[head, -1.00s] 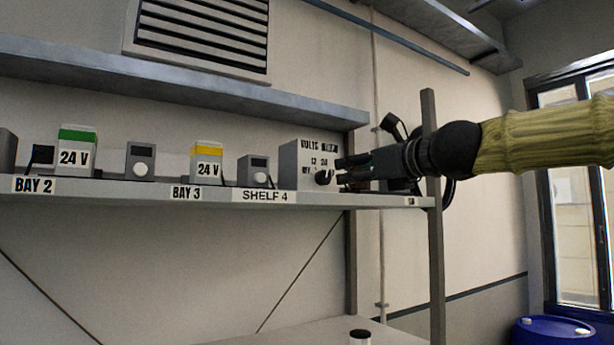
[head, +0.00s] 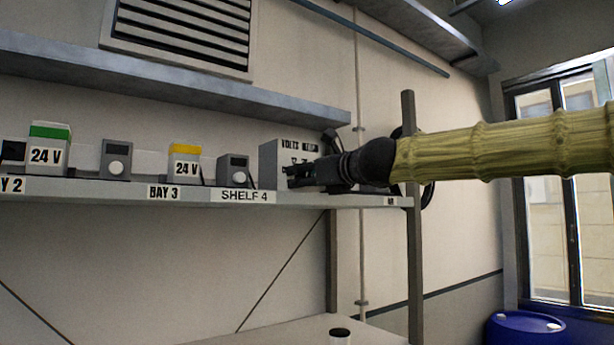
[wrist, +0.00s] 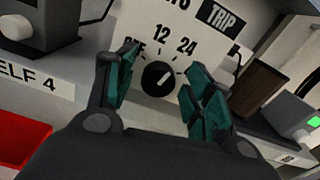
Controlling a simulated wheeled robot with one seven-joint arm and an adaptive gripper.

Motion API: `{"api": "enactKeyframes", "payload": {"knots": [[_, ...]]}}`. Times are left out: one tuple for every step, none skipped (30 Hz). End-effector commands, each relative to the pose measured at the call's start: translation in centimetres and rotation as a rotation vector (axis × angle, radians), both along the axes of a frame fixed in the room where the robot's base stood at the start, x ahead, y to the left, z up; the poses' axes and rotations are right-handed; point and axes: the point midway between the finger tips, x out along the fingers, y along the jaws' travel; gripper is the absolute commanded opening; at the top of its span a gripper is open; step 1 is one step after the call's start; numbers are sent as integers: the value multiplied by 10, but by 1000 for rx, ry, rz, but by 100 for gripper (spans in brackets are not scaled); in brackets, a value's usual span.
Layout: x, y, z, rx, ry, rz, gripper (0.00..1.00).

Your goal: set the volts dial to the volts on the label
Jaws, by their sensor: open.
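The volts box (head: 268,165) is a grey box on the shelf, with "VOLTS" and "TRIP" on its face. In the wrist view its black round dial (wrist: 158,76) sits below the marks OFF, 12 and 24. The dial's white line slants to the upper right, roughly towards 24; the exact setting is hard to tell. My gripper (wrist: 160,73) is open, its teal-padded fingers on either side of the dial; contact cannot be told. In the head view my gripper (head: 288,176) hides the dial. A green-topped box (head: 46,155) and a yellow-topped box (head: 187,167) each read "24 V".
The shelf edge (head: 120,190) carries BAY 3 and SHELF 4 labels. A small grey unit with a white knob (head: 233,170) stands left of the volts box. A shelf post (head: 412,230) stands to the right. The wrist view shows a red bin (wrist: 22,148) and a brown block (wrist: 258,88).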

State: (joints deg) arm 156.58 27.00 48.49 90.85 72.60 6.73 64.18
Motion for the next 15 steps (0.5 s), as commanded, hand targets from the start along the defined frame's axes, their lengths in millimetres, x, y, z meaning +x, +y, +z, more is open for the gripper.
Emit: {"api": "enactKeyframes", "payload": {"knots": [[0,0,0,0,0,0,53],[1,0,0,0,0,0,53],[1,0,0,0,0,0,53],[1,0,0,0,0,0,53],[0,0,0,0,0,0,53],[0,0,0,0,0,0,53],[0,0,0,0,0,0,53],[1,0,0,0,0,0,49],[1,0,0,0,0,0,42],[1,0,0,0,0,0,36],[0,0,0,0,0,0,31],[0,0,0,0,0,0,24],[0,0,0,0,0,0,18],[0,0,0,0,0,0,13],[0,0,0,0,0,0,7]]}}
